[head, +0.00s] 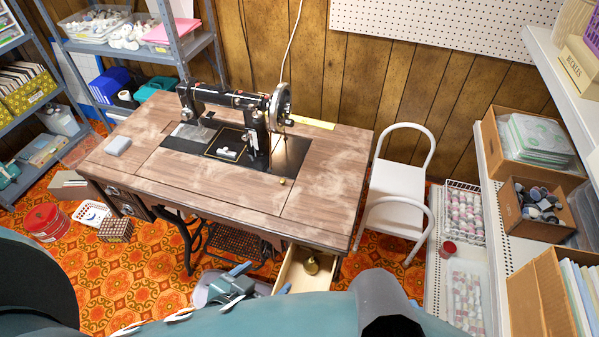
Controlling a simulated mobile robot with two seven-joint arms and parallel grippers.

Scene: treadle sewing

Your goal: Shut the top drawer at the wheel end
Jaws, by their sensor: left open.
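The sewing table (330,170) has a wooden top with a black sewing machine (225,98) on it. The machine's handwheel (280,103) is at its right end. Below the tabletop at that end, a pale wooden drawer (294,268) stands pulled out toward me. A small brass-coloured object (311,265) lies in it. My left gripper (262,279), with blue fingertips, is open and empty at the drawer's left front side; I cannot tell whether it touches. The drawer's front is hidden behind my teal body. My right gripper is out of view.
A white chair (398,185) stands close to the table's right end. A white shelf unit with boxes (540,210) lines the right side. A red tin (46,222) and small boxes sit on the patterned floor at left.

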